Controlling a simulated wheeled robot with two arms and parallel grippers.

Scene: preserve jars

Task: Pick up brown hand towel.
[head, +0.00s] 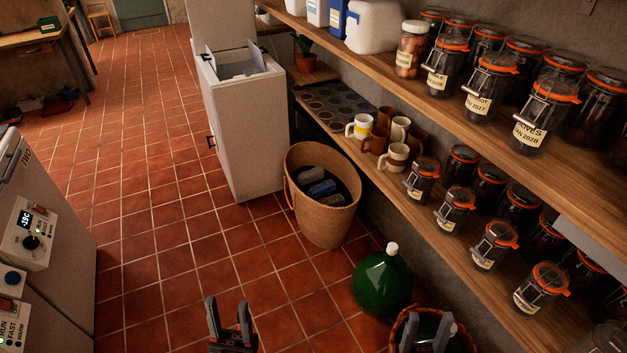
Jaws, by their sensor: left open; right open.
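I cannot make out a brown hand towel in the head view. A tall woven basket (322,222) stands on the floor in the middle, with dark bluish folded items (322,189) inside; a towel among them cannot be told. My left gripper (229,318) is open and empty at the bottom edge, over the tiled floor, nearer to me than the basket. My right gripper (427,328) is open at the bottom right, in front of a low wicker basket (464,338) that is partly cut off.
A green glass demijohn (380,283) stands between the tall basket and my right gripper. Wooden shelves (440,222) with jars and mugs (360,126) run along the right. A white chest (242,130) stands behind. A white appliance (45,220) is at left. The middle floor is clear.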

